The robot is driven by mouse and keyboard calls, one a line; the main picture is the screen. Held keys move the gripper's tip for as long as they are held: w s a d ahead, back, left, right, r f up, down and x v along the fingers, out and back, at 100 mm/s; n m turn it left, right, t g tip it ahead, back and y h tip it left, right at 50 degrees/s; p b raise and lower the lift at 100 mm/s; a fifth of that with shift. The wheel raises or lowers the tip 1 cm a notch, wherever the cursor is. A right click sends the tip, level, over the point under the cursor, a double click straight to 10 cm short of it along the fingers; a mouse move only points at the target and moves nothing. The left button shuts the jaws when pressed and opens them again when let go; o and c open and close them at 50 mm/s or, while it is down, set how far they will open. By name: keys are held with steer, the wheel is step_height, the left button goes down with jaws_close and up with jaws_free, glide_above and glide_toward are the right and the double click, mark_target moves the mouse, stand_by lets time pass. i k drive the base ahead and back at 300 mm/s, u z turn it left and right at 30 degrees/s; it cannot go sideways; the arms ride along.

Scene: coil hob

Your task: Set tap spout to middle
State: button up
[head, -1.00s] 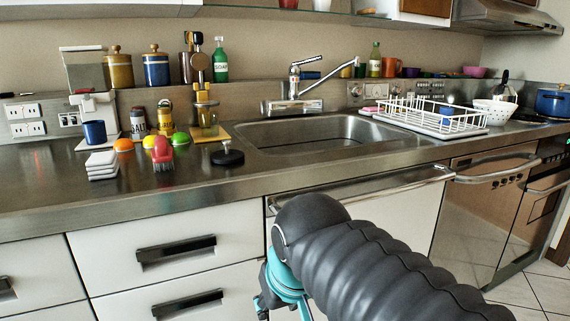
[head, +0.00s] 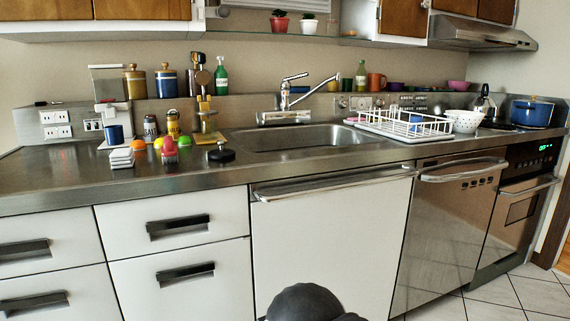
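The chrome tap (head: 285,101) stands behind the sink at the back of the counter. Its spout (head: 318,88) slants up and to the right from the tap body, toward the dish rack side. A small lever shows on top of the tap body. The sink basin (head: 290,138) lies in front of it and is empty as far as I see. My gripper is outside the view. Only a dark rounded part of my arm shows at the bottom edge, well below and apart from the counter.
A white dish rack (head: 405,125) stands right of the sink, with a colander (head: 464,121) and a blue pot (head: 532,113) beyond. Jars, fruit and a black round object (head: 221,154) crowd the counter left of the sink. A handle bar (head: 335,180) sticks out below the sink.

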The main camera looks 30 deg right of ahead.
mark_target(337, 77)
steer(key=u, duration=0.1)
steer(key=i, duration=0.65)
steer(key=z, duration=0.75)
steer(key=i, duration=0.45)
steer(key=z, duration=0.55)
